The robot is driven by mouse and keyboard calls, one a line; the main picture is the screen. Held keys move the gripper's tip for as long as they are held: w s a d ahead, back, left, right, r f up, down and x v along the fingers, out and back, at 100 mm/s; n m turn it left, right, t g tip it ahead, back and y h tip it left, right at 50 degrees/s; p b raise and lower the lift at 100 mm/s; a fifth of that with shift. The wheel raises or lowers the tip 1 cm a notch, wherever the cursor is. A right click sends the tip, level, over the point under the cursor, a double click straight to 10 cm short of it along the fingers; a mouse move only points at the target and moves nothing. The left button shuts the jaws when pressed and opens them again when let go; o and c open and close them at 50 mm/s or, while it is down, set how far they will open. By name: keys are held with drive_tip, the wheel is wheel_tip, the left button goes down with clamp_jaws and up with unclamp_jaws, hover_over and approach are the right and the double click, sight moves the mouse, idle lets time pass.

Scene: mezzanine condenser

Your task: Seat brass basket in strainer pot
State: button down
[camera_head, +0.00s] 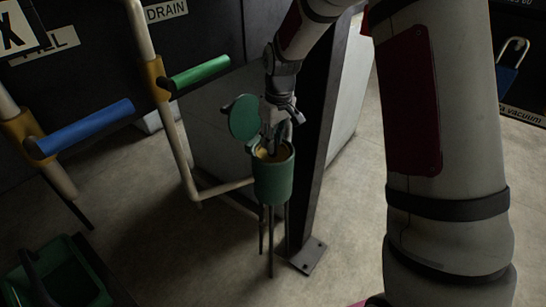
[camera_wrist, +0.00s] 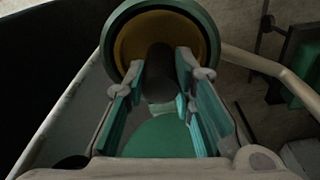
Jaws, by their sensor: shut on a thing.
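The green strainer pot (camera_head: 273,182) stands upright on thin legs in the head view, its round green lid (camera_head: 243,118) swung open at the back left. The brass basket (camera_head: 271,154) shows inside the pot's mouth; in the wrist view the brass (camera_wrist: 133,38) lies within the green rim (camera_wrist: 208,30). My gripper (camera_head: 274,136) is over the pot mouth. In the wrist view its fingers (camera_wrist: 160,66) are shut on a dark cylindrical handle (camera_wrist: 159,84) at the middle of the basket. The basket's lower part and its depth in the pot are hidden.
A dark steel post (camera_head: 316,150) stands close right of the pot. Pipes with a green lever (camera_head: 200,74) and a blue lever (camera_head: 85,128) are at left. A dark green bin (camera_head: 62,278) is at lower left. The floor in front is clear.

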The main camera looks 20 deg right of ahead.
sight(273, 155)
drive_tip(key=shift+f+b, duration=0.65)
drive_tip(key=shift+f, duration=2.2)
drive_tip(key=c, duration=1.3)
unclamp_jaws()
drive_tip(key=shift+f, duration=0.1)
drive_tip(key=shift+c, duration=0.2)
